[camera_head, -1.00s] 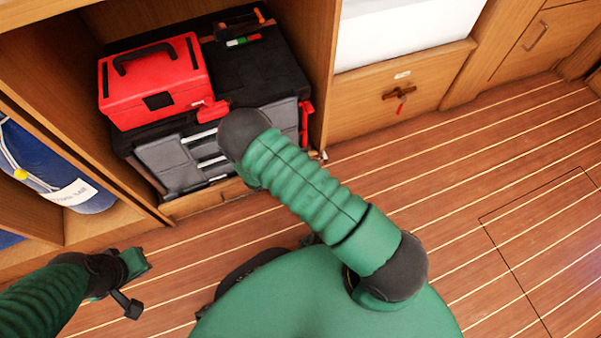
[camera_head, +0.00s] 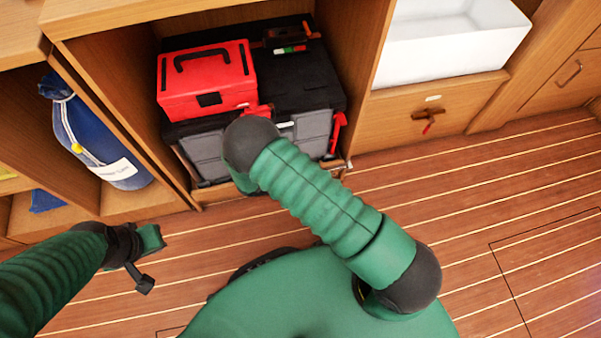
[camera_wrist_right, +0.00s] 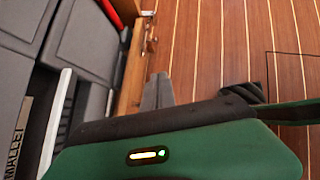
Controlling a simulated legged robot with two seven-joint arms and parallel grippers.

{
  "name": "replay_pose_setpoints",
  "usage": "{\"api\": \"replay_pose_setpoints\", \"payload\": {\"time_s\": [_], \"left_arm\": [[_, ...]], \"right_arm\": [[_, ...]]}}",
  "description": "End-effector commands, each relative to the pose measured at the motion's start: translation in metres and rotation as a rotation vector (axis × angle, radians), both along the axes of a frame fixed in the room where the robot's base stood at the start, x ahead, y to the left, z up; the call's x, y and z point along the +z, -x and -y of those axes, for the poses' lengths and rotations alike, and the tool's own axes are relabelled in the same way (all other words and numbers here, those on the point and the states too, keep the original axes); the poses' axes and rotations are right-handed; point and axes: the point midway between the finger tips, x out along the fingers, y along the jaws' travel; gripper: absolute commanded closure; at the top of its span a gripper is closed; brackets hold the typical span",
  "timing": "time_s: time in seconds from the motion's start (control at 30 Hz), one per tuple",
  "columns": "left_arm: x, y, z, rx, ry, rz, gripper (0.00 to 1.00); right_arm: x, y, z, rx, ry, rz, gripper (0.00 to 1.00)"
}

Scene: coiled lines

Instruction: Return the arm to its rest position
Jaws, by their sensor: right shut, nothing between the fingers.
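My right arm (camera_head: 320,207) is green and ribbed. It reaches from my body up and left, with its dark joint (camera_head: 250,145) in front of the black and grey tool case. Its gripper is hidden in the head view. In the right wrist view the right gripper (camera_wrist_right: 158,92) shows as grey fingers close together, shut and empty, beside the grey case front and above the floor. My left gripper (camera_head: 147,262) is low at the left over the wooden floor, holding nothing visible. Its finger gap is not clear.
A red toolbox (camera_head: 207,85) sits on the black and grey case (camera_head: 300,85) in a wooden cubby. A blue bag (camera_head: 100,140) stands in the left cubby. A drawer with a key (camera_head: 428,115) is under a white basin (camera_head: 445,45). The striped floor (camera_head: 460,215) at right is clear.

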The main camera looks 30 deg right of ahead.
Motion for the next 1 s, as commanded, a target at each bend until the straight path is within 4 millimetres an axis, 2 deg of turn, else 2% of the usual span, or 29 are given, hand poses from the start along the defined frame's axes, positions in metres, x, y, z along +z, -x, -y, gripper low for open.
{"api": "replay_pose_setpoints", "payload": {"time_s": [0.17,0.27,0.37,0.5,0.6,0.8,0.97,1.0], "left_arm": [[0.0,0.0,0.0,0.0,0.0,0.0,1.0],[0.003,0.0,0.0,-0.001,0.0,0.0,1.0],[0.007,0.0,0.0,0.0,0.0,0.0,1.0],[0.014,0.0,0.0,0.0,0.0,0.0,1.0],[0.017,0.0,0.0,-0.001,0.0,0.0,1.0],[0.022,0.0,0.0,0.0,0.0,0.0,1.0],[0.026,0.0,0.0,0.0,0.0,0.0,1.0],[0.05,0.0,0.0,0.0,0.0,-0.002,1.0]], "right_arm": [[0.002,0.0,0.0,-0.006,-0.002,0.002,1.0],[0.021,0.002,0.0,-0.086,-0.043,0.036,1.0],[0.066,0.011,-0.003,-0.295,-0.149,0.121,1.0],[0.143,0.034,-0.011,-0.691,-0.352,0.294,1.0],[0.185,0.049,-0.016,-0.926,-0.47,0.407,1.0],[0.243,0.072,-0.02,-1.273,-0.645,0.591,1.0],[0.277,0.088,-0.019,-1.503,-0.763,0.728,1.0],[0.3,0.087,-0.02,-1.507,-0.764,0.728,1.0]]}}
